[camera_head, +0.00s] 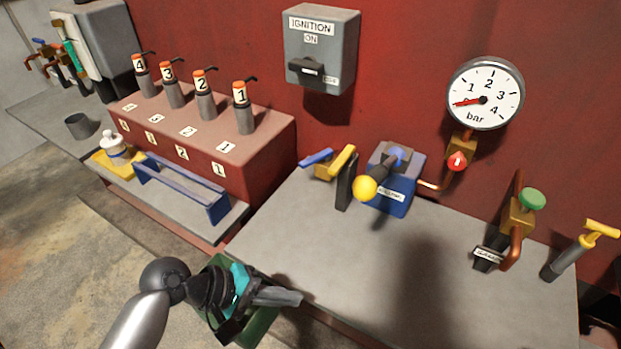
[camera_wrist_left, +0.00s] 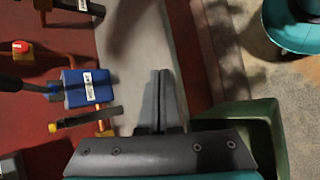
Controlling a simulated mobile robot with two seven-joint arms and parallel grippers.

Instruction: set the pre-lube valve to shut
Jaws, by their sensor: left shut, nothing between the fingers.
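On the grey bench, left of the blue pump box (camera_head: 390,193), stands a brass valve (camera_head: 322,170) with a yellow lever (camera_head: 342,161) and a blue lever (camera_head: 316,158). A dark upright plate (camera_head: 346,185) stands beside it. The box's label is too small to read surely, and I cannot tell which valve is named pre-lube. The box and dark plate also show in the left wrist view (camera_wrist_left: 85,118). My left gripper (camera_head: 298,298) is shut and empty, in front of the bench's front edge and apart from the valve. My right gripper is not in view.
A black lever with a yellow ball (camera_head: 365,188) sticks out from the blue box. A pressure gauge (camera_head: 485,93), a red knob (camera_head: 457,162) and a green-knobbed valve (camera_head: 531,199) are to the right. A green bin (camera_head: 260,328) is below my left gripper. The bench front is clear.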

